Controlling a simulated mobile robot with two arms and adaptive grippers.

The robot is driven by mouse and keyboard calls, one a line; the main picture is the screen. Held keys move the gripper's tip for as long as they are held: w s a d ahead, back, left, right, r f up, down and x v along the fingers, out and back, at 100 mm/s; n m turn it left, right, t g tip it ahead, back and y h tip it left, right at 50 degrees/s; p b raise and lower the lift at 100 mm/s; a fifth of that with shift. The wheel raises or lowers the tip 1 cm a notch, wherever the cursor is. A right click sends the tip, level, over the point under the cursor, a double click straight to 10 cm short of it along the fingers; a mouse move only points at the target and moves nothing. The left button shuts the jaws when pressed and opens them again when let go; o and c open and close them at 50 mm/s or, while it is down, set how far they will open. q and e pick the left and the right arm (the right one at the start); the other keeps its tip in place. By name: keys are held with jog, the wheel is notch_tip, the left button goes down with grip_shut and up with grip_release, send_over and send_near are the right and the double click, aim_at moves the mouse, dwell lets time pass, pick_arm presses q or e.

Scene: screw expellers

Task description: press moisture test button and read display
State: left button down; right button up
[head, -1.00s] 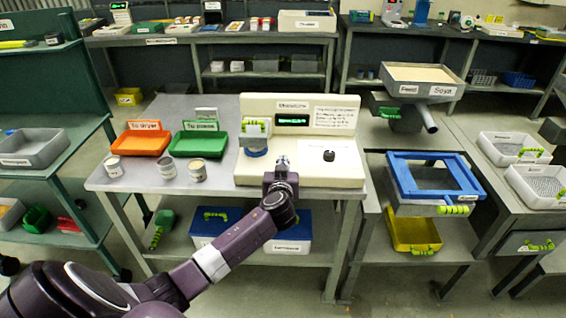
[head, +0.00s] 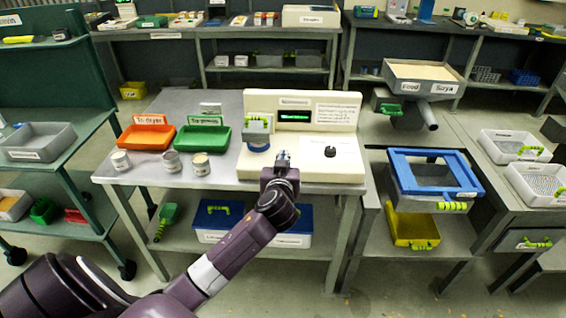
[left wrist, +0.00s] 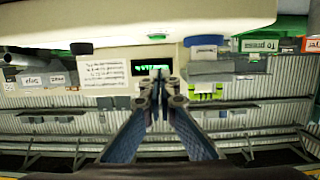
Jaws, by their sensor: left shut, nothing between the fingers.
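The cream moisture tester (head: 263,104) stands on the grey table, with a lit green display (head: 294,116) on its back panel and a dark round knob or button (head: 330,152) on its base. My left gripper (head: 282,157) is shut and empty over the base's front, left of the dark knob and apart from it. In the upside-down left wrist view, the closed fingers (left wrist: 157,80) overlap the lower edge of the display (left wrist: 148,67); the dark knob (left wrist: 82,47) shows to their left. The display text is too small to read. My right gripper is not in view.
A lidded unit with a green handle (head: 258,125) and blue base stands left of the gripper. Orange (head: 146,138) and green (head: 203,139) trays and several sample cups (head: 171,161) are farther left. A blue-framed sieve (head: 395,174) is to the right.

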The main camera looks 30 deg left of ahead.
pick_arm(q)
jog(key=shift+v, duration=1.8)
jog(key=shift+w+r, duration=0.1)
jog(key=shift+r, duration=0.1)
